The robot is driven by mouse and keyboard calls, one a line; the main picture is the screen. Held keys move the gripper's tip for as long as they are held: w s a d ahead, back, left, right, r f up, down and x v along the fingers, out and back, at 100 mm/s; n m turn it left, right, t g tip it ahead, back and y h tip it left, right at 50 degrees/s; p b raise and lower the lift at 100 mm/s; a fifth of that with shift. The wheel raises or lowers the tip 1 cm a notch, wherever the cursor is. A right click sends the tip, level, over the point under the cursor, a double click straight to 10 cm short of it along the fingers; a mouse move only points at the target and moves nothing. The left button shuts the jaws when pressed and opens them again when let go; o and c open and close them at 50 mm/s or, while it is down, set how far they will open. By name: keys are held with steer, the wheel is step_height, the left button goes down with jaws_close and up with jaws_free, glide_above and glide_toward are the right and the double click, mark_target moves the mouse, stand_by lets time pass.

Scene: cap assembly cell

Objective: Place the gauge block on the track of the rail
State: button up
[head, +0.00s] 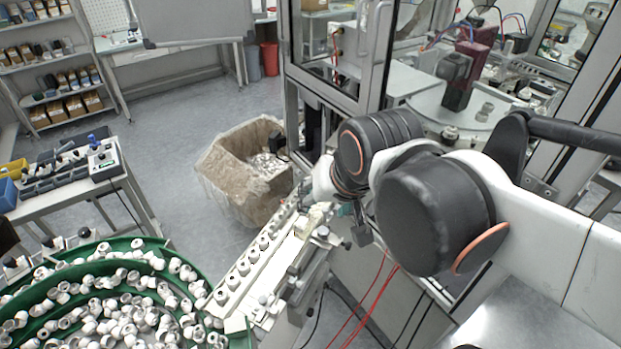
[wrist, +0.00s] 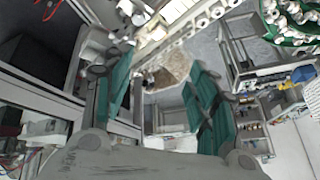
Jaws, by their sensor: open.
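The rail (head: 262,285) runs from the feeder bowl up toward my arm, with a row of white caps along its track. A small cream block (head: 318,214), which looks like the gauge block, sits at the rail's far end. A similar pale block shows in the wrist view (wrist: 157,33), near the top; I cannot tell if it rests on the track. My gripper (wrist: 160,72) is open in the wrist view, its teal fingers wide apart with nothing between them. The block lies beyond the fingertips. In the head view my arm hides most of the gripper near the rail's far end.
A green feeder bowl (head: 190,275) full of white caps stands at lower left. A brown lined bin (head: 225,185) is on the floor behind the rail. A glass-doored machine frame (head: 375,60) stands close behind my arm. Red cables (head: 362,305) hang beside the rail.

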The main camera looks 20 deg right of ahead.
steer(key=s+n, duration=0.1)
steer(key=n, duration=0.1)
steer(key=s+n+t, duration=0.1)
steer(key=n, duration=0.1)
steer(key=shift+f, duration=0.15)
